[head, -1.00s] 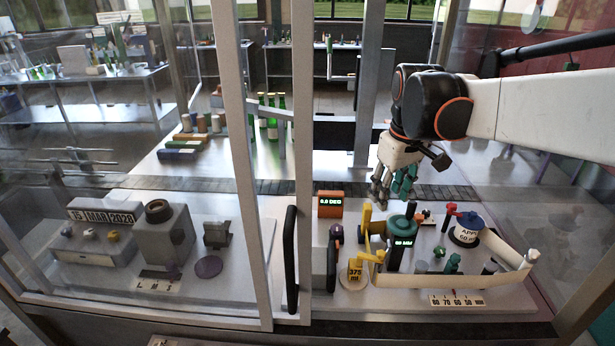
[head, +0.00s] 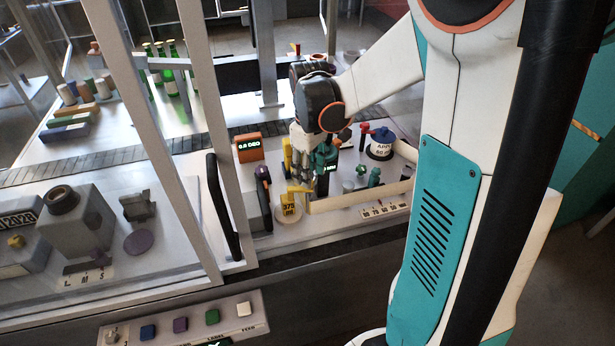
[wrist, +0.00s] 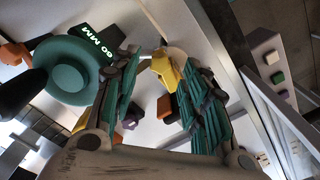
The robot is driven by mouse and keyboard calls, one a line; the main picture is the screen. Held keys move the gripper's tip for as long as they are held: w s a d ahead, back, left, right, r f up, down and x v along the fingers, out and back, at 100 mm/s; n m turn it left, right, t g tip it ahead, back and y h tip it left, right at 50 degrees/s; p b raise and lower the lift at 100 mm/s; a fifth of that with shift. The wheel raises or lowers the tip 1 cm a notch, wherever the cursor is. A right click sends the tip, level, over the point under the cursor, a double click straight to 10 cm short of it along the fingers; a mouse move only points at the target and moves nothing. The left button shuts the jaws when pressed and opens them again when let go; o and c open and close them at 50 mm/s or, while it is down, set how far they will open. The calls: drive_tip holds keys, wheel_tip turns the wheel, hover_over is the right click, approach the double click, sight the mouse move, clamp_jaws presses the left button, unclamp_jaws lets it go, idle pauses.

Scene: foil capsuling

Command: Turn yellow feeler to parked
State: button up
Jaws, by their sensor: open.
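The yellow feeler (head: 299,188) is a small yellow arm by the left end of the cream bar, beside the green round-topped 60 MM unit (head: 325,160). In the wrist view its faceted yellow end (wrist: 166,73) shows between my fingers, closer to the right finger. My gripper (head: 302,176) is open and pointed down over the feeler's area. In the wrist view its two teal-padded fingers (wrist: 150,68) stand apart on either side of the yellow end. I cannot tell whether a finger touches it. My fingers partly hide the feeler's surroundings in the head view.
The green unit (wrist: 78,70) is close to my left finger. A blue-topped pot (head: 381,146) is at right. The enclosure's frame post (head: 226,205) is at left.

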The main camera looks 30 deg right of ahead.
sight(301, 190)
drive_tip(key=shift+f, duration=1.15)
clamp_jaws()
